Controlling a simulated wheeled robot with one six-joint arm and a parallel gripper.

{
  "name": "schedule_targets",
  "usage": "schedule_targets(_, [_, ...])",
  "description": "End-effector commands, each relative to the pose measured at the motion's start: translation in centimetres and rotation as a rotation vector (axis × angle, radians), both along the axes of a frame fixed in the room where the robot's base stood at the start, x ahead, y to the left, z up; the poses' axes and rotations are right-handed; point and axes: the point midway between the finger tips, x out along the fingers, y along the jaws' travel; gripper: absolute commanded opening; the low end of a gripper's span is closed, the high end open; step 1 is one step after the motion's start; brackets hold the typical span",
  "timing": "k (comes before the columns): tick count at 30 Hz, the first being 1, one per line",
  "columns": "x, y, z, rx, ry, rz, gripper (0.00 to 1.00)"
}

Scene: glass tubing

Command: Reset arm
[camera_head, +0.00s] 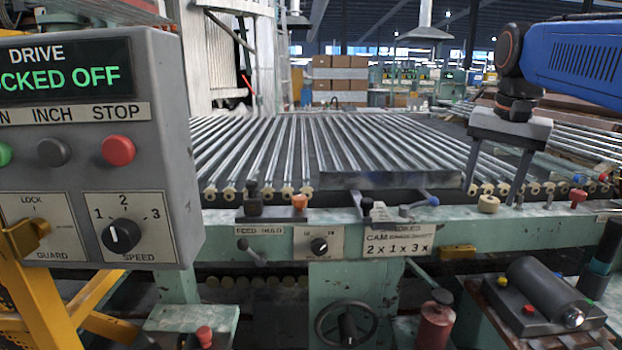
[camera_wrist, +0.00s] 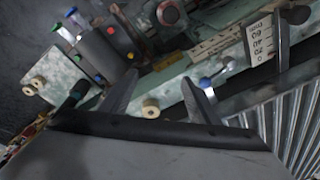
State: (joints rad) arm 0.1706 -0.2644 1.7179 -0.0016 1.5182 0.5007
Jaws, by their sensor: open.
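My gripper (camera_head: 491,194) hangs at the right of the head view, fingers pointing down and spread apart, above the front edge of the roller bed (camera_head: 330,150). Nothing is held between the fingers. A beige round knob (camera_head: 488,204) shows near the gap between the fingertips. In the wrist view my gripper (camera_wrist: 158,78) also shows two separate fingers, with a beige round piece (camera_wrist: 151,107) seen between them. I cannot tell how far this piece is from the fingers. My blue arm reaches in from the right.
A control box (camera_head: 90,150) reading "LOCKED OFF" in part stands close at left. The green machine rail (camera_head: 290,240) carries levers and a dial. A handwheel (camera_head: 346,325) and red canister (camera_head: 435,322) are below. A motor-like cylinder (camera_head: 548,288) sits at lower right.

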Motion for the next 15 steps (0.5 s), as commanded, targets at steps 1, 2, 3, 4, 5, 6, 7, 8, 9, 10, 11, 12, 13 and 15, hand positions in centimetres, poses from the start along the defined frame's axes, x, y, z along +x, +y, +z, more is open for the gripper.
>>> schedule_targets(1, [-1.5,0.7,-1.3,-0.007,-0.012,0.04,0.56])
schedule_targets(2, [-2.2,1.1,-2.0,-0.012,-0.022,0.066,0.56])
schedule_targets(3, [-3.1,1.6,-3.0,-0.019,-0.032,0.098,0.56])
schedule_targets(4, [-3.7,1.9,-3.9,-0.024,-0.04,0.123,0.56])
schedule_targets(5, [-4.4,2.3,-4.7,-0.029,-0.049,0.147,0.56])
schedule_targets(6, [-5.4,2.7,-5.7,-0.036,-0.061,0.179,0.56])
schedule_targets(7, [-6.1,3.0,-6.6,-0.041,-0.069,0.204,0.56])
schedule_targets(8, [-6.8,3.3,-7.5,-0.047,-0.078,0.229,0.56])
schedule_targets(9, [-7.7,3.7,-8.7,-0.055,-0.089,0.26,0.56])
schedule_targets(10, [-8.4,4.0,-9.6,-0.06,-0.097,0.285,0.56])
schedule_targets(11, [-9.1,4.3,-10.5,-0.067,-0.105,0.31,0.56])
schedule_targets(12, [-10.1,4.6,-11.8,-0.074,-0.117,0.341,0.56])
schedule_targets(13, [-10.8,4.9,-12.8,-0.08,-0.125,0.366,0.56])
schedule_targets(15, [-12.4,5.4,-15.2,-0.095,-0.144,0.421,0.56])
